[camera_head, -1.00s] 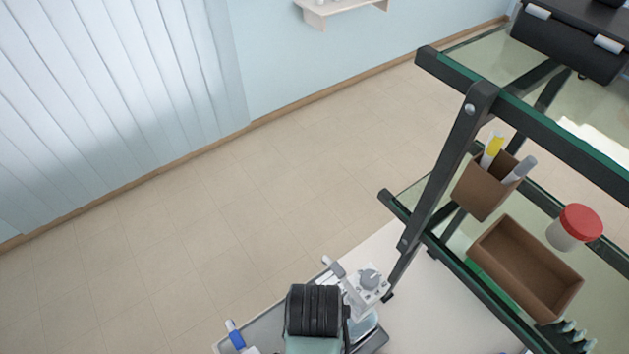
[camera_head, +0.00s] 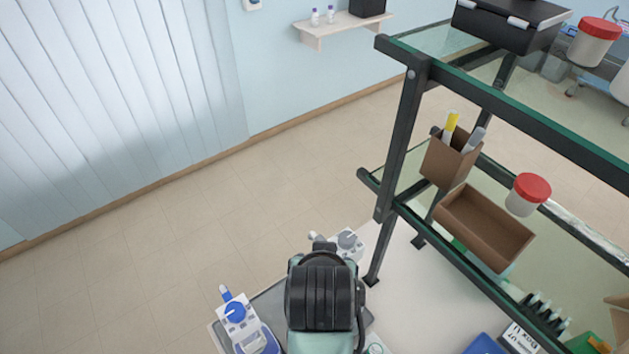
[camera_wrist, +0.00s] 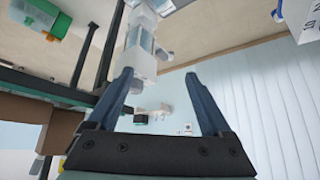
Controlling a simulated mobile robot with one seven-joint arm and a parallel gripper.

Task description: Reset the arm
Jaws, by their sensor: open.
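My gripper (camera_wrist: 159,73) is open in the wrist view, its two dark blue fingers spread apart. Nothing is held between them. A white and clear bottle-top dispenser (camera_wrist: 140,48) shows beyond the left fingertip; I cannot tell how far off it is. In the head view my arm rises at the bottom middle, a black ribbed joint on a pale green link. My fingers are hidden there.
In the head view, a dark-framed glass shelf (camera_head: 408,140) stands right of my arm, with a brown box (camera_head: 484,229) and red-lidded jar (camera_head: 527,195). Dispensers with blue (camera_head: 237,318) and grey (camera_head: 348,241) knobs stand close beside my arm. Floor (camera_head: 200,240) beyond is clear.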

